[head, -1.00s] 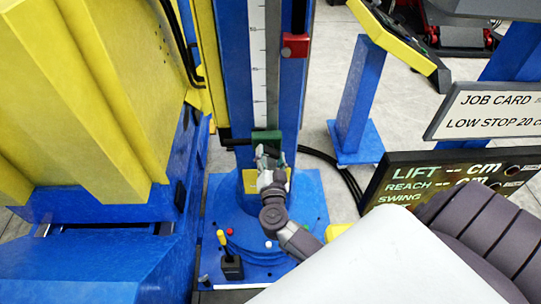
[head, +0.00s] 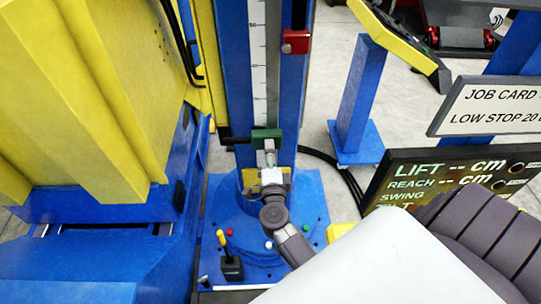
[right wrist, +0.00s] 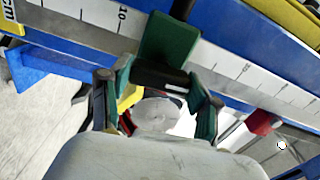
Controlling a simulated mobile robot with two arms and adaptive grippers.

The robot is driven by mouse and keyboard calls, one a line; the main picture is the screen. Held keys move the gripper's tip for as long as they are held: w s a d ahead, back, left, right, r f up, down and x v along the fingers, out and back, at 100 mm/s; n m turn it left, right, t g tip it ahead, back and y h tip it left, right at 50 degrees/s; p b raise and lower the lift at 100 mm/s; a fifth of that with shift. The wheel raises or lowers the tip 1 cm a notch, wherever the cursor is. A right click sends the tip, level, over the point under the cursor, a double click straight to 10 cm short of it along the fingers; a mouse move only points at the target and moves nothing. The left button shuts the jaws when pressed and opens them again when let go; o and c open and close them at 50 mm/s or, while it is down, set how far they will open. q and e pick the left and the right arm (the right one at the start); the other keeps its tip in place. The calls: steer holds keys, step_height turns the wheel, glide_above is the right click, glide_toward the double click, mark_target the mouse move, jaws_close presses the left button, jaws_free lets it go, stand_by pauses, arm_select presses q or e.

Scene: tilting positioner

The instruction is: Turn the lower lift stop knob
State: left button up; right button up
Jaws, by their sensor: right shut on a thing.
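The lower lift stop is a green block (head: 267,133) on the ruled column, low down near the base; it also shows in the right wrist view (right wrist: 170,38). Its dark round knob (right wrist: 160,76) faces my right gripper. My right gripper (head: 269,160) is at the front of the green stop. In the right wrist view its two fingers (right wrist: 160,92) lie on either side of the knob and are shut on it. The knob itself is hidden in the head view. My left gripper is in neither view.
A red stop (head: 296,42) sits higher on the column. The white scale (head: 259,70) runs down the blue column. A lever box (head: 231,268) stands on the blue base. A yellow machine body fills the left. The job card (head: 490,106) and readout panel (head: 450,180) are right.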

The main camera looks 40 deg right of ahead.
steer(key=shift+f+m+b, duration=0.1)
steer(key=shift+m+b, duration=0.95)
steer(key=shift+m, duration=2.55)
steer(key=o, duration=1.2)
steer(key=shift+c, duration=0.2)
